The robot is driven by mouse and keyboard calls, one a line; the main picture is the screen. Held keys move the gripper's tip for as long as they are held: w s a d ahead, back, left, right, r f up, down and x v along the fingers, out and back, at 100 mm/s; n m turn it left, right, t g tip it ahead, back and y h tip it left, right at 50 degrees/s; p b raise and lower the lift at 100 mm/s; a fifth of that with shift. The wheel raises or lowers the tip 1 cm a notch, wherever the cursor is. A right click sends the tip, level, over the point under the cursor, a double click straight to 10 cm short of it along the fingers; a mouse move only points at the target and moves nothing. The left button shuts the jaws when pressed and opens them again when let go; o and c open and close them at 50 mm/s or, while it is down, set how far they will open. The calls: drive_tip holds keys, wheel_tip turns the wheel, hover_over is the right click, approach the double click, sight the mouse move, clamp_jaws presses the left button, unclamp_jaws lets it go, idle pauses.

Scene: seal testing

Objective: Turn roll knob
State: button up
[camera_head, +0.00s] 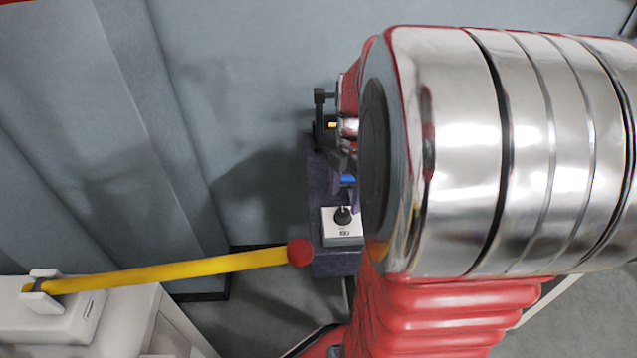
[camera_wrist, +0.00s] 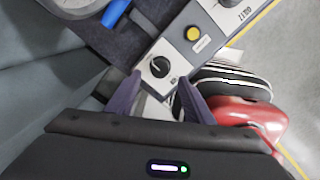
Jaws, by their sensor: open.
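In the wrist view, a round black knob (camera_wrist: 160,66) with a pale pointer mark sits on a light grey box. My gripper (camera_wrist: 159,77) is open, with its two purple-grey fingers spread on either side of the knob's near side; I cannot tell how far above it they are. A second black knob (camera_wrist: 228,3) is cut off at the top edge, on a grey box beside a yellow button (camera_wrist: 192,33). Their labels are too small to read. In the head view, a black knob (camera_head: 342,215) shows on a white box, and my arm hides much of the gripper.
A dark bench (camera_head: 335,265) carries the boxes. A yellow bar with a red ball end (camera_head: 300,252) reaches in from the left, close to the bench. A blue handle (camera_wrist: 115,12) lies up left of the knob in the wrist view. Grey walls stand behind.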

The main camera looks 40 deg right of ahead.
sight(343, 212)
drive_tip(key=shift+w+f, duration=0.1)
drive_tip(key=shift+f, duration=2.6)
drive_tip(key=c, duration=1)
